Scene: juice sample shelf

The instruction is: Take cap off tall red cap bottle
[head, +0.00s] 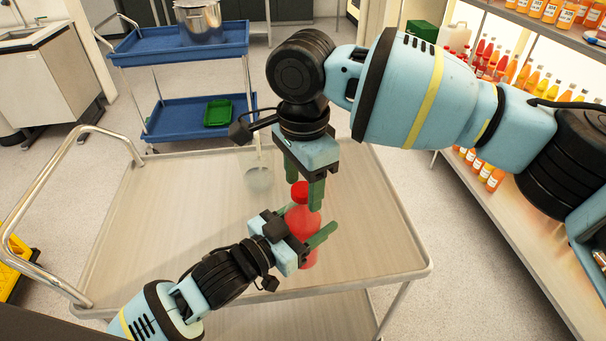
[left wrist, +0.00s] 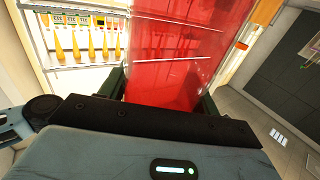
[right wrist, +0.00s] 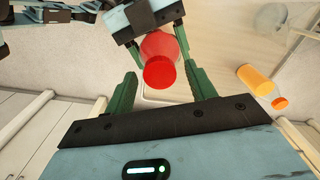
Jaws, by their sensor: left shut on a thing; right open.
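The tall red bottle (head: 302,222) stands upright above the cart top, its red cap (head: 300,190) on. My left gripper (head: 306,236) is shut around the bottle's body from the lower left. In the left wrist view the red body (left wrist: 175,60) fills the space between the fingers. My right gripper (head: 304,186) points down from above, open, its green fingers at either side of the cap. In the right wrist view the cap (right wrist: 159,73) lies between the spread fingers with gaps on both sides. Whether the bottle's base touches the cart is unclear.
A clear beaker (head: 258,178) stands on the cart top (head: 180,225) behind the bottle. An orange bottle (right wrist: 257,80) shows in the right wrist view. A shelf with several juice bottles (head: 500,62) is at the right. A blue cart (head: 180,48) with a pot stands behind.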

